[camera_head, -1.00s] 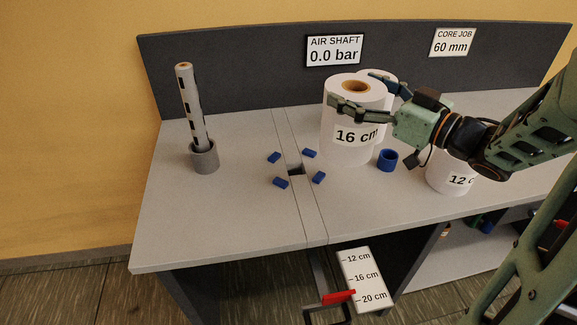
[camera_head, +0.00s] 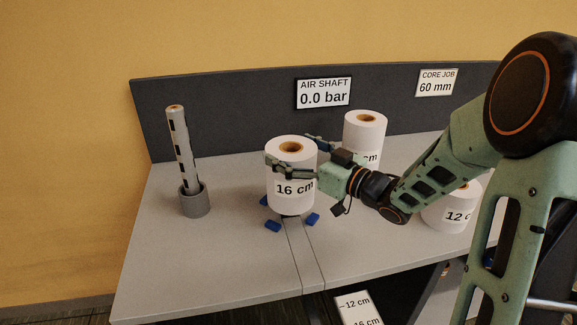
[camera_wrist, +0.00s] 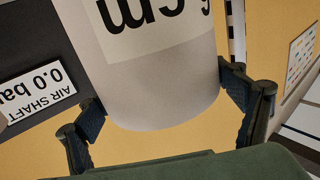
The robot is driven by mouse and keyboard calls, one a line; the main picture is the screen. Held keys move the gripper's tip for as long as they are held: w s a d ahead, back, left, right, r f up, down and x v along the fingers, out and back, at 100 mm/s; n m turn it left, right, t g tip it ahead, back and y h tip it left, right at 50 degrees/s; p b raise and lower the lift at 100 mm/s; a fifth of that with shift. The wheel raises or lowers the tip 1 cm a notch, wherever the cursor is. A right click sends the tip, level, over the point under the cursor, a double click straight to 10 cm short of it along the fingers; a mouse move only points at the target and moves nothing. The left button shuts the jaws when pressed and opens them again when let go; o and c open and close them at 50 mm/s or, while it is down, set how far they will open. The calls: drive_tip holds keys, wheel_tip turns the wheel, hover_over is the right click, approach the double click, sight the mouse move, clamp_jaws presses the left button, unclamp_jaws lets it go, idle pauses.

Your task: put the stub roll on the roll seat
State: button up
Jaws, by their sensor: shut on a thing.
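My gripper (camera_head: 290,150) is shut on the white roll labelled 16 cm (camera_head: 291,205), with a finger on each side near its top. The roll is upright, with a brown core on top. It is over the seat of blue pads (camera_head: 312,220) around a dark slot; I cannot tell whether it touches them. Some pads are partly hidden behind it. In the wrist view, the roll (camera_wrist: 155,90) is between the two dark fingers (camera_wrist: 165,108); its label appears upside down.
A second white roll (camera_head: 364,130) stands behind my gripper. A roll labelled 12 cm (camera_head: 440,217) stands at the right, partly behind my arm. A slotted shaft (camera_head: 180,145) stands in a grey cup (camera_head: 195,203) at the left. The front left tabletop (camera_head: 190,260) is clear.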

drive_tip(key=f, duration=0.4)
drive_tip(key=shift+w+a+b, duration=0.15)
drive_tip(key=shift+a+b, duration=0.2)
drive_tip(key=o, duration=2)
drive_tip(key=shift+f, duration=0.2)
drive_tip(key=shift+c, duration=0.2)
drive_tip(key=shift+r, duration=0.1)
drive_tip(key=v, duration=1.2)
drive_tip(key=shift+w, duration=0.1)
